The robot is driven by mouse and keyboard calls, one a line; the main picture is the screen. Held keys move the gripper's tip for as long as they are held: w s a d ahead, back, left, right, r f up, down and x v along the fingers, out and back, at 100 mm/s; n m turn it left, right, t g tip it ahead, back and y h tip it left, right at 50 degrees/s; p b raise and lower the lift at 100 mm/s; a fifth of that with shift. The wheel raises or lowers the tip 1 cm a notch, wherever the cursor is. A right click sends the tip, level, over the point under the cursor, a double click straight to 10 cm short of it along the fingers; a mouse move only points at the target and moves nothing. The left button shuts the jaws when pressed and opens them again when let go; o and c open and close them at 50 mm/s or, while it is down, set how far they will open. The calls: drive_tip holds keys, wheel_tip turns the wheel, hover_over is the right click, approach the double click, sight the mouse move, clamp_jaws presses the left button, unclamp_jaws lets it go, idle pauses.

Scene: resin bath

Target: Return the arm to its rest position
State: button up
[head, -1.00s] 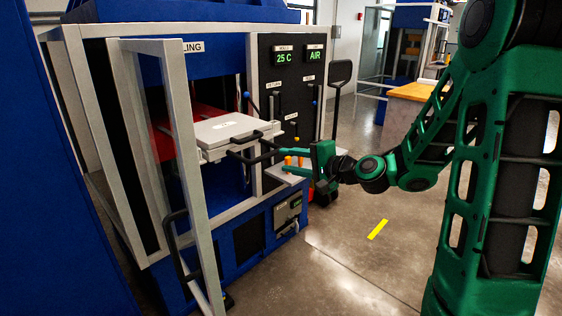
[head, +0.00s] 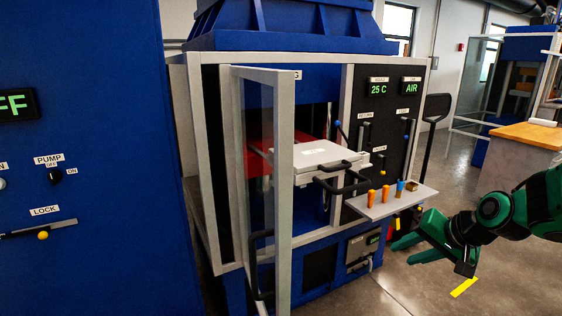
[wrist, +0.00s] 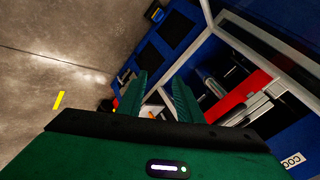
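My arm is green and comes in from the right edge of the head view. My gripper (head: 402,253) points left and slightly down, beyond the front of the machine's small shelf. Its two green fingers are apart with nothing between them. In the wrist view the fingers (wrist: 157,90) also stand apart, with the shelf and floor behind the gap. The white mould (head: 322,155) with black handles rests in the open bay of the blue machine, to the left of and above my gripper, and does not touch it.
A glass-paned door (head: 262,180) stands open at the machine's front. A small shelf (head: 392,204) holds orange and blue-topped items. A blue cabinet (head: 80,190) fills the left. A wooden-topped bench (head: 530,136) stands at the back right. The floor near the yellow strip (head: 464,287) is clear.

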drive_tip(key=s+d+g+h, duration=0.1)
drive_tip(key=s+d+g, duration=0.2)
drive_tip(key=s, duration=1)
drive_tip(key=s+d+r+g+h, duration=0.1)
drive_tip(key=s+d+g, duration=0.3)
drive_tip(key=s, duration=0.9)
drive_tip(key=shift+s+d+r+h, duration=0.2)
drive_tip(key=shift+d+h, duration=0.3)
drive_tip(key=shift+d, duration=0.45)
drive_tip(key=shift+w+f, duration=0.25)
drive_tip(key=shift+w, duration=0.4)
